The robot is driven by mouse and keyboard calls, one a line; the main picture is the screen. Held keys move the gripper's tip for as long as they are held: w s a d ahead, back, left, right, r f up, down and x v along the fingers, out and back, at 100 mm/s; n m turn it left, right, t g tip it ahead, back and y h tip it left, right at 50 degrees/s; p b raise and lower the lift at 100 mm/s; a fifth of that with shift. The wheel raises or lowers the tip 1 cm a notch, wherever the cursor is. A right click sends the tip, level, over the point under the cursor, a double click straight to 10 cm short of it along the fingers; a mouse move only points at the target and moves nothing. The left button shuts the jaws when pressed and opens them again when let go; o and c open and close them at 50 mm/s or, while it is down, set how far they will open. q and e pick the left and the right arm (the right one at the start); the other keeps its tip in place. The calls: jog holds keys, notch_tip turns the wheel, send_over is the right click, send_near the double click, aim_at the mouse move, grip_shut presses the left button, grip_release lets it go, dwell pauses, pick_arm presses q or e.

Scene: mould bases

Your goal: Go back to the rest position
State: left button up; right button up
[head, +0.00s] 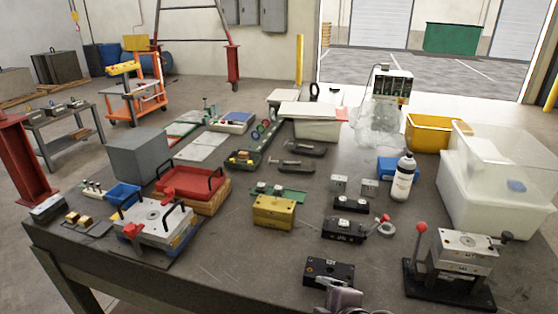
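A grey part at the bottom edge, right of centre, looks like my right gripper (340,293). It is cut off by the frame, and whether its fingers are open or shut does not show. It is just in front of a black mould base (328,270) with a white label and overlaps its lower edge; I cannot tell if they touch. My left gripper is not in view. More black mould bases (343,230) lie behind in a column, and a yellow block (273,211) stands to their left.
A press with red-knobbed lever (462,252) stands at right, beside a clear bin (495,195). A white bottle (403,178) is behind. A clamped plate fixture (155,222) and red tray (188,182) are at left. The front-middle of the dark table (225,265) is clear.

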jog(key=s+d+f+m+g+h, duration=0.3)
jog(key=s+d+f+m+g, duration=0.4)
jog(key=s+d+m, duration=0.55)
jog(key=s+a+f+m+b, duration=0.1)
jog(key=s+f+m, duration=0.2)
jog(key=f, duration=3.1)
jog(key=s+d+f+g, duration=0.1)
jog(key=s+d+f, duration=0.2)
jog(key=s+f, duration=1.4)
jog(key=shift+s+d+n+h+b, duration=0.15)
jog(key=shift+s+n+h+b, duration=0.25)
jog(key=shift+s, duration=0.35)
